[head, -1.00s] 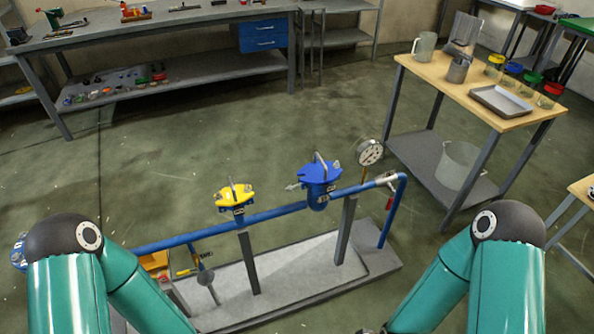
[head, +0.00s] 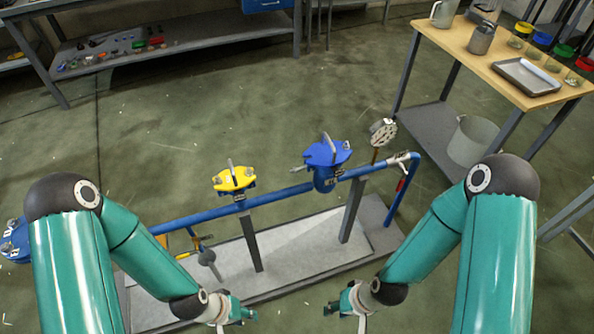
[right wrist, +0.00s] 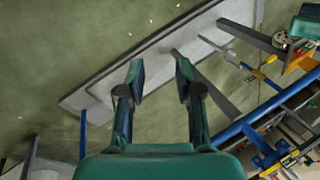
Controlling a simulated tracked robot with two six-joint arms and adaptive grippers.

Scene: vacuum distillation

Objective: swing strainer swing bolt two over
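On the blue pipe rig stand two lidded housings with bolts at their rims. One has a blue lid (head: 326,153) with an upright grey bar, the other a yellow lid (head: 233,179) with a similar bar. Which is the strainer, and which bolt is number two, I cannot tell. My right gripper (head: 340,302) is in front of the rig's base, well below and apart from both lids. In the right wrist view its fingers (right wrist: 160,78) are spread with nothing between them. My left gripper (head: 240,312) is also low in front of the base; its fingers are too small to judge.
A pressure gauge (head: 383,131) and a small valve stand right of the blue lid. The grey rig base (head: 290,255) lies on the floor. A wooden-topped table (head: 465,55) with a tray stands at right, a workbench shelf (head: 180,60) at the back left.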

